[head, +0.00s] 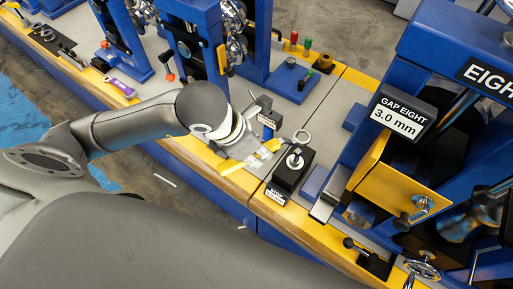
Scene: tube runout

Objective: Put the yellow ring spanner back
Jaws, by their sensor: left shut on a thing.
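My left gripper (262,149) comes in from the left over the bench's front edge. It is shut on the yellow ring spanner (264,157), whose yellow handle shows at the fingers. The gripper partly hides the spanner. My right gripper is not in view.
Blue stands (196,45) line the back. Small red and green pegs (300,44) stand behind. A purple item (119,86) lies at left.

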